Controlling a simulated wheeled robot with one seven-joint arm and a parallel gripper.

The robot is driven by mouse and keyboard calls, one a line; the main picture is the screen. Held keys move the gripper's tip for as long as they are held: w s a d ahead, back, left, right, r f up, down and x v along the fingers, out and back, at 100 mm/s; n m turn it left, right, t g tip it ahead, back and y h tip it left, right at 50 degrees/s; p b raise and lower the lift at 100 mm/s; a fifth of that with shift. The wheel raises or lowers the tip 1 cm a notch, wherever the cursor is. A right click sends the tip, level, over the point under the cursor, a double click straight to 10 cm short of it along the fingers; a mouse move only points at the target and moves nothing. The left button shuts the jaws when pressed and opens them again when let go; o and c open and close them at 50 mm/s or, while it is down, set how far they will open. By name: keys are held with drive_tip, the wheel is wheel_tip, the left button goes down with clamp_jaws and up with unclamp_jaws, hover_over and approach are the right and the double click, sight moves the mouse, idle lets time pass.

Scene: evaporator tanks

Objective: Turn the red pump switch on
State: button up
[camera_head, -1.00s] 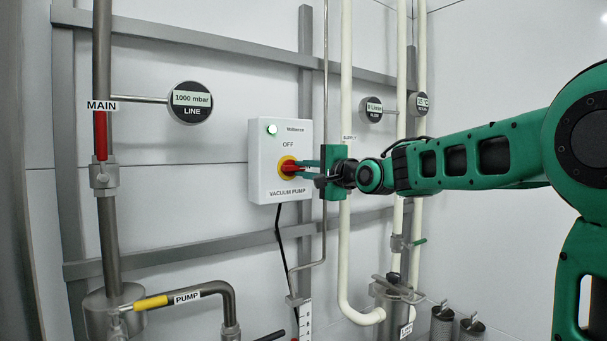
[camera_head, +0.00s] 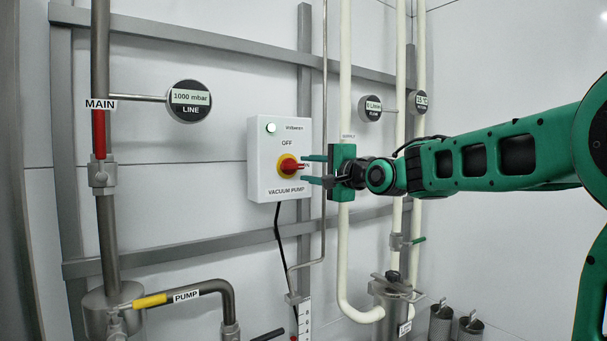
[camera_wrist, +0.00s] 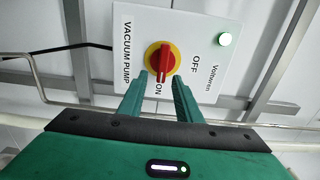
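The red pump switch (camera_head: 288,166) is a rotary knob on a yellow ring, on the front of the white vacuum pump box (camera_head: 262,180). Its handle points right, toward the ON mark, and away from the OFF label above. In the wrist view the knob (camera_wrist: 162,58) also points at ON. A light on the box (camera_head: 271,128) glows pale green. My gripper (camera_head: 307,169) is to the right of the knob, with its two green fingers spread and empty. In the wrist view the gripper (camera_wrist: 157,82) has its fingertips short of the knob, one to each side.
A grey frame rail and a thin pipe (camera_head: 325,90) run beside the box. White pipes (camera_head: 346,240) stand behind my gripper. Left are the MAIN pipe with a red handle (camera_head: 99,135), the LINE gauge (camera_head: 189,101) and the yellow PUMP handle (camera_head: 150,301). A black cable hangs below the box.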

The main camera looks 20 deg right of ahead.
drive_tip(key=v, duration=0.8)
drive_tip(key=shift+d, duration=0.15)
drive_tip(key=shift+w, duration=0.1)
drive_tip(key=s+d+f+n+g+h, duration=0.25)
drive_tip(key=s+d+f, duration=0.2)
drive_tip(key=f, duration=0.45)
drive_tip(key=s+d+f+n+g+h, duration=0.1)
drive_tip(key=s+d+f+g, duration=0.25)
drive_tip(key=s+f, duration=0.35)
drive_tip(key=s+d+f+n+g+h, duration=0.1)
drive_tip(key=s+d+f+g+h, duration=0.2)
drive_tip(key=f, duration=0.7)
drive_tip(key=s+f+n+g, duration=0.2)
drive_tip(key=s+f+g, duration=0.2)
drive_tip(key=s, duration=0.8)
drive_tip(key=s+d+f+n+g+y, duration=0.1)
drive_tip(key=s+f+g, duration=0.3)
drive_tip(key=s+f, duration=0.4)
drive_tip(key=s, duration=0.5)
drive_tip(key=shift+n, duration=0.35)
drive_tip(key=shift+d+f, duration=0.1)
